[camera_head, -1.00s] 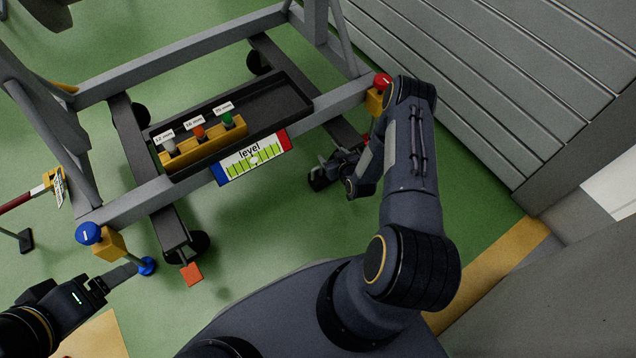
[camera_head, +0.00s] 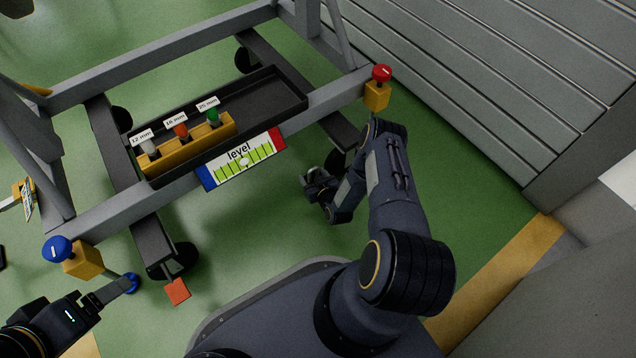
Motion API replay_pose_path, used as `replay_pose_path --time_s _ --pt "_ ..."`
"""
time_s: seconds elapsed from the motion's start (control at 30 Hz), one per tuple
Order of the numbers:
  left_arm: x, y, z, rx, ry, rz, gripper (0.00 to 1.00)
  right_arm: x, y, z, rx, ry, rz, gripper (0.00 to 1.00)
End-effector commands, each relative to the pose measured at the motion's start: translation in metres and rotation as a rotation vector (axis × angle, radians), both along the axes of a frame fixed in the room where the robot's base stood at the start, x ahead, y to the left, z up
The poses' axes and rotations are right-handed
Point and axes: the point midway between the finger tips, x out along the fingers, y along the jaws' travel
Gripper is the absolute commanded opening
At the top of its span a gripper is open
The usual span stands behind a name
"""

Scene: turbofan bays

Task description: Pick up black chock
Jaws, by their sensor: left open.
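I cannot make out a clear black chock. A small dark piece (camera_head: 2,257) is cut off at the left edge on the green floor, and I cannot tell what it is. My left gripper (camera_head: 118,288) is at the lower left, open, with its fingertips close to the blue foot (camera_head: 133,281) under the blue-knobbed jack (camera_head: 80,258). Nothing shows between its fingers. My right gripper (camera_head: 314,186) hangs over the floor right of the stand's middle, partly hidden by its own arm; its jaws are too dark to read.
A grey wheeled stand (camera_head: 190,75) fills the upper left, with a black tray (camera_head: 262,92), a yellow socket block (camera_head: 190,146) and a level gauge (camera_head: 243,160). A red knob (camera_head: 381,72) tops its right corner. Grey panels (camera_head: 480,80) bound the right.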

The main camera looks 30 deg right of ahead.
Motion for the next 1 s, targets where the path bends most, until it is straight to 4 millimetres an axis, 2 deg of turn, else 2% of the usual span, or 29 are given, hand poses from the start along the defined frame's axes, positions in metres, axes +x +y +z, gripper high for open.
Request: replay_pose_path --time_s 0.23,0.57,0.87,1.0 --pt "0.000 0.000 0.000 0.000 0.000 0.000 0.77 0.002 0.000 0.000 0.001 0.001 0.000 0.63" --pt "0.000 0.000 0.000 0.000 0.000 0.000 0.77 0.002 0.000 0.000 0.002 0.002 0.001 0.20" --pt "0.000 0.000 0.003 0.000 0.000 0.000 0.77 0.002 0.003 0.004 0.003 0.000 0.001 0.17" --pt "0.000 0.000 0.017 0.000 0.000 0.000 0.77 0.001 0.017 0.020 0.006 0.000 0.004 0.00"
